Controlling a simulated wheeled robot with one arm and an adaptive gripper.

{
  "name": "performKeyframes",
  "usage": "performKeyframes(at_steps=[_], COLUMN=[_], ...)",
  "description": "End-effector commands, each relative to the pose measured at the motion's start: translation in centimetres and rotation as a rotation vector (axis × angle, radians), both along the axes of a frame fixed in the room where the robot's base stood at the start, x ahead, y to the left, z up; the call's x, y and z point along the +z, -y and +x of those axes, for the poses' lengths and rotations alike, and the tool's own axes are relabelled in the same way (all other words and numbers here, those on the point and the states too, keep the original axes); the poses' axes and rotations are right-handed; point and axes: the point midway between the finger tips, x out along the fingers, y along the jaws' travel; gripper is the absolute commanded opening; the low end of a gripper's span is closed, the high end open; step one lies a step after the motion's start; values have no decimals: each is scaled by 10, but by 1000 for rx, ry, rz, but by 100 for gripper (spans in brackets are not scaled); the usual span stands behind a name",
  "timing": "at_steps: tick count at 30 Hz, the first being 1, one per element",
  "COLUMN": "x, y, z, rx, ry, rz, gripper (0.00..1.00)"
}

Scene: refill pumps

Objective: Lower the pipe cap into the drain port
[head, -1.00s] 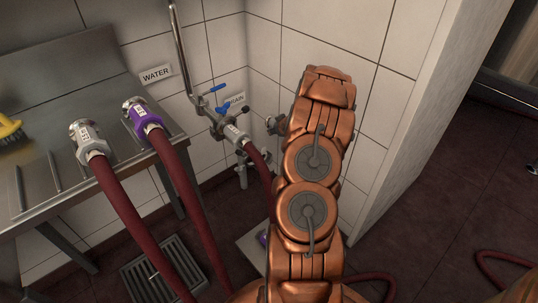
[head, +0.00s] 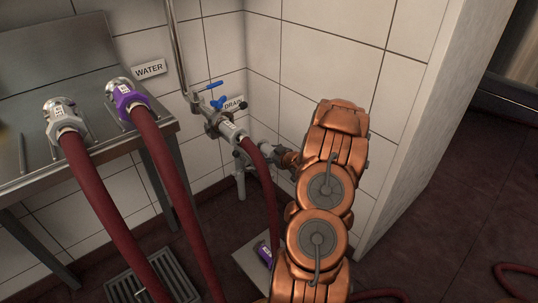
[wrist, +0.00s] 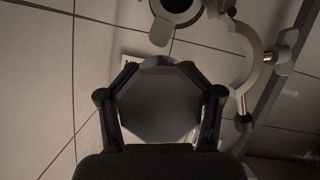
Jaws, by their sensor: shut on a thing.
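In the wrist view, the dark fingers of my gripper (wrist: 159,72) are shut on the pipe cap (wrist: 158,104), a grey eight-sided piece held between them. A dark round pipe opening (wrist: 177,6), perhaps the drain port, shows above the cap and apart from it, cut off by the frame's top edge. In the head view, my copper arm hides much of the area at its end. The cap cannot be made out clearly there.
A valve with blue handles (head: 217,100) and a red hose (head: 262,175) stand just left of my arm. A curved metal fitting (wrist: 262,55) is close on the right in the wrist view. Two more hoses run from the steel counter (head: 100,158). A purple-ended piece (head: 264,252) lies below.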

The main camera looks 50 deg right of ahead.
Motion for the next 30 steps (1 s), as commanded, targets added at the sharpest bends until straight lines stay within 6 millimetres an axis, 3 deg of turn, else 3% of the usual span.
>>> performKeyframes(at_steps=[30], x=[-71], y=[-1], z=[0], rx=[-1], ry=[-3], rz=[3], gripper=[8])
